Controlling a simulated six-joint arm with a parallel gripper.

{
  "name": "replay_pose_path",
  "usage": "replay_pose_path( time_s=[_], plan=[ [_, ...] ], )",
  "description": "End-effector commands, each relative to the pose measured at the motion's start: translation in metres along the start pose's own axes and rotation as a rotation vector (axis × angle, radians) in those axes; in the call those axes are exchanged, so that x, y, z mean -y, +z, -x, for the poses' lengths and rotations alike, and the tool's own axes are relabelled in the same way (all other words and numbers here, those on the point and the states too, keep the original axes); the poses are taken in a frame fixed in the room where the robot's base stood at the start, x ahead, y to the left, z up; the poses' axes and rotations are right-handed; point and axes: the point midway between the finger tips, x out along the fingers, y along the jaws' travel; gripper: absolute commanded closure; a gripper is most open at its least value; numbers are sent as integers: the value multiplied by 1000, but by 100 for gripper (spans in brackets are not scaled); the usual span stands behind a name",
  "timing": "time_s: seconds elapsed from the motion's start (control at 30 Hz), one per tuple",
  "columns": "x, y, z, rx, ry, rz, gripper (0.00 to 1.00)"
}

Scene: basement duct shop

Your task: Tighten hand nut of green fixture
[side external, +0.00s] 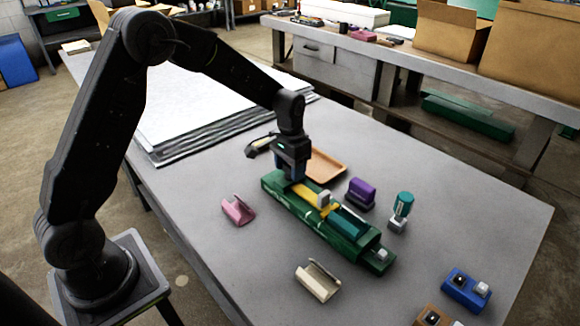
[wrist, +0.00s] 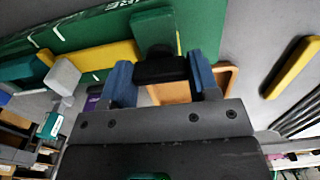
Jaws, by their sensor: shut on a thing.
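The green fixture (side external: 308,221) lies diagonally on the grey table. It carries a yellow bar (side external: 307,192), a light grey block (side external: 323,199) and a teal piece (side external: 349,221). My gripper (side external: 291,178) points down over the fixture's far-left end. In the wrist view the fixture (wrist: 100,30) spans the top, with the yellow bar (wrist: 105,55) and grey block (wrist: 62,77) on the left. The blue fingers of my gripper (wrist: 160,80) are shut on the black hand nut (wrist: 160,62) at the fixture. My gripper hides the nut in the side view.
An orange tray (side external: 328,164) lies behind the fixture. A purple block (side external: 361,192) and a teal-topped piece (side external: 402,207) stand to its right. Pink (side external: 238,211) and cream (side external: 317,281) brackets lie in front. A blue block (side external: 466,287) is near the right edge.

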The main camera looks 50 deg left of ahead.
Motion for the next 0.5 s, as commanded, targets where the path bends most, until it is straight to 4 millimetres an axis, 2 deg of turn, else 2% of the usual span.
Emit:
replay_pose_path(
  time_s=[0.03, 0.3, 0.5],
  plan=[
    [0, 0, 1, -2, -1, -4, 44],
    [0, 0, 0, -1, -1, -2, 19],
    [0, 0, 0, -1, -1, -1, 19]
  ],
)
